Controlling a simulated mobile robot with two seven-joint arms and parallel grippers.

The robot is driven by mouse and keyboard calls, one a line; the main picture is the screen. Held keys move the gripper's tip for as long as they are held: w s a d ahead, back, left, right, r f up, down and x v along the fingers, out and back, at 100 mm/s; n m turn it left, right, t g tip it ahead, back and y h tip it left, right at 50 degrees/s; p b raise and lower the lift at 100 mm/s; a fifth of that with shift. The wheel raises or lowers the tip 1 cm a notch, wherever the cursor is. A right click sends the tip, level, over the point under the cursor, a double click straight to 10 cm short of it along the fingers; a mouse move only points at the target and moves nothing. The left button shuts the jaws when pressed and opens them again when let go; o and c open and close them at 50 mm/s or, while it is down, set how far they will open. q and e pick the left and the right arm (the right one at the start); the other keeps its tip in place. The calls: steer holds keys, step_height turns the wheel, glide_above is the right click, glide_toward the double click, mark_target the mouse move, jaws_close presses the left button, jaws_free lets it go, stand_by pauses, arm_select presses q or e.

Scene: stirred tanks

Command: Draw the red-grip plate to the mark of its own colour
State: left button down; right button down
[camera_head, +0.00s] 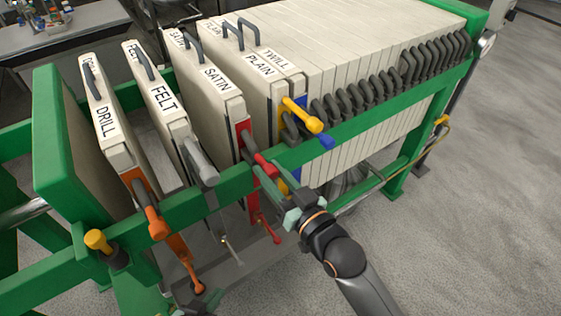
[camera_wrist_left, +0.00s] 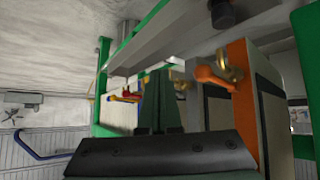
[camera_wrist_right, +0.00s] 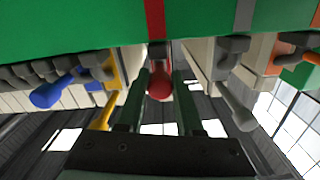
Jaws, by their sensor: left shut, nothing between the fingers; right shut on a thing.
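The plate labelled SATIN (camera_head: 214,77) stands upright in the press and bears the red grip (camera_head: 266,165). My right gripper (camera_head: 281,193) is shut on this grip below the green side rail; the round red end (camera_wrist_right: 159,86) shows between its fingers (camera_wrist_right: 159,100) in the right wrist view. There a red band (camera_wrist_right: 155,18) crosses the green rail, nearly in line with the grip. A grey band (camera_wrist_right: 243,15) lies to its right.
The FELT plate (camera_head: 162,99) with a grey grip and the DRILL plate (camera_head: 106,120) with an orange grip stand left of SATIN, with gaps between. PLAIN (camera_head: 262,75) and TWILL (camera_head: 277,58) stand to its right, before a packed stack. The green rail (camera_head: 355,127) runs alongside.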

steer(key=shift+s+a, duration=0.1)
steer(key=c, duration=0.8)
jaws_free()
steer(key=shift+c, duration=0.2)
steer(key=shift+o, duration=1.3)
steer(key=shift+s+d, duration=0.15)
steer(key=shift+d, duration=0.05)
steer(key=p+v, duration=0.5)
steer(key=v, duration=0.7)
